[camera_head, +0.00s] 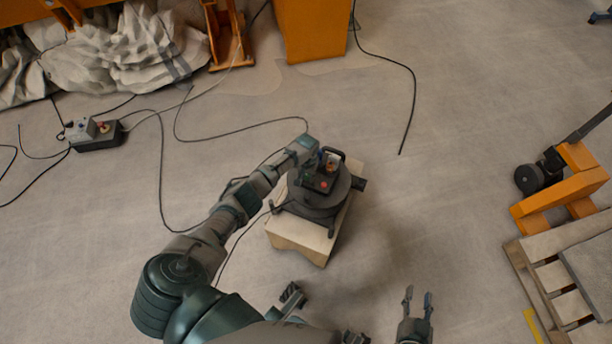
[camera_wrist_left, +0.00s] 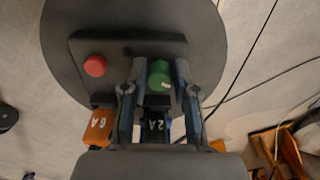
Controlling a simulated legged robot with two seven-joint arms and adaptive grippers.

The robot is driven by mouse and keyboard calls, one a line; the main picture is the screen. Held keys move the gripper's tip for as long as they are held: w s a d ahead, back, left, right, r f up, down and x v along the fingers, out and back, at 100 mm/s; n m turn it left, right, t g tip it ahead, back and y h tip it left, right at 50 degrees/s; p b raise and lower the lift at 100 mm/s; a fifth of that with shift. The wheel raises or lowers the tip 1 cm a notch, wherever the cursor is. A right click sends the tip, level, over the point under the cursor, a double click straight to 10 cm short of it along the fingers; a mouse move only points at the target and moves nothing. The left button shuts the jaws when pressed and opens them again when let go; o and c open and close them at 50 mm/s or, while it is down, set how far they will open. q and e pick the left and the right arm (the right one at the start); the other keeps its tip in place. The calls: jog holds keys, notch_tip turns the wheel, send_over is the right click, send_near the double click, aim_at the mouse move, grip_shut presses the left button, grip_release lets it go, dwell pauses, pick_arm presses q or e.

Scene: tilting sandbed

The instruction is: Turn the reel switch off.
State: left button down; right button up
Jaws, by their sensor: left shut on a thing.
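A black cable reel (camera_head: 318,200) lies on a wooden box, its round face also filling the top of the left wrist view (camera_wrist_left: 60,40). Its dark panel carries a red button (camera_wrist_left: 95,66) and a green knob (camera_wrist_left: 159,74); the red button also shows in the head view (camera_head: 323,185). My left gripper (camera_wrist_left: 163,68) is shut on the green knob, with one finger at each side of it. A dark block marked 2A (camera_wrist_left: 158,112) shows between the fingers, nearer the camera. My right gripper (camera_head: 417,296) is open and empty, low in the head view, away from the reel.
An orange block marked 6A (camera_wrist_left: 98,127) sits beside the panel. The wooden box (camera_head: 300,238) supports the reel. Cables (camera_head: 240,130) cross the floor on the left. A black control box (camera_head: 97,134) lies at left; an orange pallet truck (camera_head: 560,190) stands at right.

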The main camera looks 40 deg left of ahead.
aim_at(308, 176)
pick_arm(q)
jog(key=shift+w+d+r, duration=0.1)
jog(key=shift+w+r, duration=0.25)
jog(key=c, duration=0.9)
grip_release()
jog(key=shift+s, duration=0.25)
jog(key=shift+f, duration=0.1)
notch_tip(308, 176, up, 12)
jog(key=shift+f, duration=0.1)
